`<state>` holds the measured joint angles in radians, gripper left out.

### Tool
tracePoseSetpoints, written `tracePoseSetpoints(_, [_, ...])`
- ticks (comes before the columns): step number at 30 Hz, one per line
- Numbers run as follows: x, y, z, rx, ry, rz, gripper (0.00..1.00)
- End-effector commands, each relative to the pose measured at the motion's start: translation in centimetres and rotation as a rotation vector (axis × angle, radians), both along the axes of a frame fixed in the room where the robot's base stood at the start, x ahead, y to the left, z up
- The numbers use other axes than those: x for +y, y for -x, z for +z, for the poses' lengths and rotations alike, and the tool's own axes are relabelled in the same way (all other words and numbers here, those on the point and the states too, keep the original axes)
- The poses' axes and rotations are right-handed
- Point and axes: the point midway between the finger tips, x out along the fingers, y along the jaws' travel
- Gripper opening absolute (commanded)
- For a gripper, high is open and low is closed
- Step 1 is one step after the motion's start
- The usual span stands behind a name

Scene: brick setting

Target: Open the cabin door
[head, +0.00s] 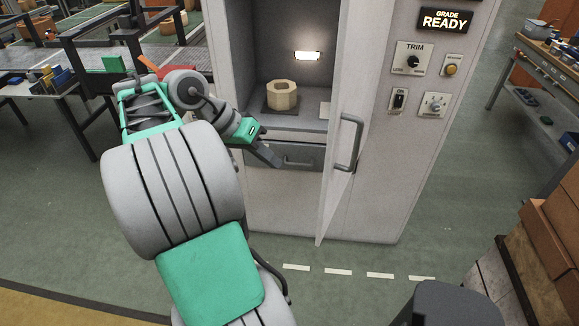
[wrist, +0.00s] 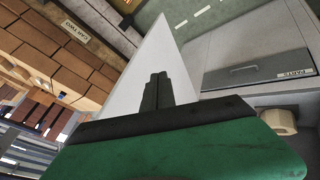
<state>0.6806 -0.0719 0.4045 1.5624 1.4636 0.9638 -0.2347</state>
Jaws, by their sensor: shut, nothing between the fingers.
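The cabin door (head: 334,190) is a tall pale panel standing swung out from the grey cabinet, seen nearly edge-on. Its grey bar handle (head: 348,145) is on the right, outer side. My gripper (head: 276,159) is left of the door, on its inner side, in front of the cabinet opening. In the wrist view, the dark fingers (wrist: 156,82) are together and empty, pointing at the pale door panel (wrist: 160,50). I cannot tell whether the fingertips touch it. The handle is hidden in the wrist view.
Inside the lit cabin (head: 308,56) an octagonal beige part (head: 282,95) sits on a dark plate. Below is a drawer (head: 300,155), labelled PARTS in the wrist view (wrist: 255,72). A control panel (head: 418,85) is right of the door. Brown boxes (head: 548,240) stand lower right.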

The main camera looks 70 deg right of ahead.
Motion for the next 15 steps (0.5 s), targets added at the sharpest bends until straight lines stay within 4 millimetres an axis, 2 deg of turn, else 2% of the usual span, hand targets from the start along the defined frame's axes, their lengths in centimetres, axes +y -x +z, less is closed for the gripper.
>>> tracePoseSetpoints(1, [-0.2,0.4,-1.6,-0.002,0.002,-0.002,0.0])
tracePoseSetpoints(6, [-1.3,2.2,-4.6,-0.003,0.001,0.0,0.0])
tracePoseSetpoints(8, [-1.7,3.0,-4.9,0.001,0.0,0.001,0.0])
tracePoseSetpoints(13, [-2.8,4.8,-7.8,0.0,-0.001,0.002,0.0])
tracePoseSetpoints(15, [-2.6,6.1,-7.2,-0.004,0.003,0.001,0.0])
